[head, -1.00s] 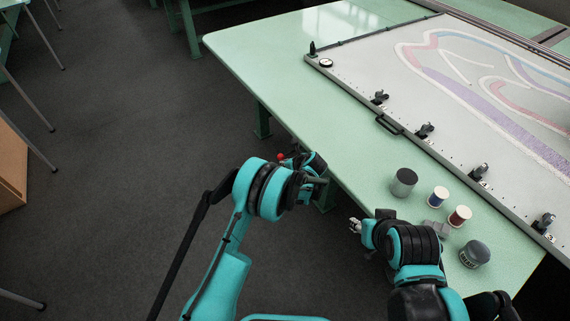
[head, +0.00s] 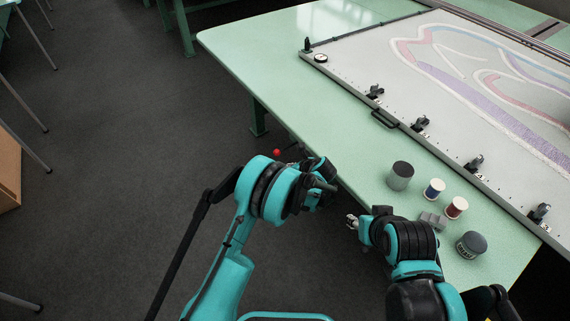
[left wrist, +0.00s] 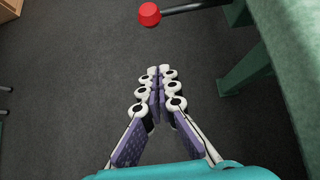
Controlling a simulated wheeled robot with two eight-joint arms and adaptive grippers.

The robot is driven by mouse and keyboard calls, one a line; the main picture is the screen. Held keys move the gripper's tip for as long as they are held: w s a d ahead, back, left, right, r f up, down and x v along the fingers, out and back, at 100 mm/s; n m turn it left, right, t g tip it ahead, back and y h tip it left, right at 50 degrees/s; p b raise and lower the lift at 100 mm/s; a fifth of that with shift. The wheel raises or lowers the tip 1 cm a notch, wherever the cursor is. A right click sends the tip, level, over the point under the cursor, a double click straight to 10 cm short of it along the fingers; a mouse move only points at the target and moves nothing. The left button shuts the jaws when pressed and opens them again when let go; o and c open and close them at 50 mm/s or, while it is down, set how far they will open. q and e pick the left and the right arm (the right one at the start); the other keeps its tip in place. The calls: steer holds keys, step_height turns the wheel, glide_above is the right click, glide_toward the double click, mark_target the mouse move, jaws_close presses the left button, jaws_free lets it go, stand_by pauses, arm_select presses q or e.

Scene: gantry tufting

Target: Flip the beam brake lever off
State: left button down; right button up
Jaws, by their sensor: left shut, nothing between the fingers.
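The brake lever has a red knob (head: 277,152) beside the table's near-left edge in the head view. In the left wrist view its red knob (left wrist: 149,14) and dark rod are at the top, with the rod running right towards a green post. My left gripper (left wrist: 158,70) is shut and empty, its fingertips below the knob in that view and apart from it. In the head view my left wrist hides most of those fingers. My right gripper (head: 352,221) is small by the table's front edge, touching no lever; its jaw opening is unclear.
The green table (head: 262,62) carries a frame with patterned cloth (head: 440,92) and clamps along its edge. A grey canister (head: 400,178), a blue spool (head: 434,189), a red-brown spool (head: 456,208) and a dark jar (head: 471,245) stand near the right arm. Open floor lies left.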

arm_select(q)
steer(key=v, duration=0.3)
steer(key=shift+s+d+r+p, duration=0.15)
steer(key=shift+s+r+p, duration=0.1)
steer(key=shift+p, duration=0.15)
steer(key=s+a+r+n+h, duration=0.1)
steer(key=s+a+r+n, duration=0.3)
steer(key=r, duration=0.3)
steer(key=s+a+r+n+g+h, duration=0.1)
steer(key=s+a+r+n, duration=0.35)
steer(key=r, duration=0.25)
steer(key=s+a+r+n+h, duration=0.1)
steer(key=s+a+r+n, duration=0.2)
steer(key=a+r+n, duration=0.25)
steer(key=s+a+r+n+h, duration=0.1)
steer(key=s+a+n, duration=0.1)
steer(key=s+n, duration=0.5)
steer(key=s+a+r+n+h, duration=0.1)
steer(key=s+n, duration=0.6)
steer(key=s, duration=0.7)
steer(key=shift+a+r+n+t, duration=0.3)
steer(key=shift+a+r, duration=0.35)
steer(key=shift+a, duration=0.3)
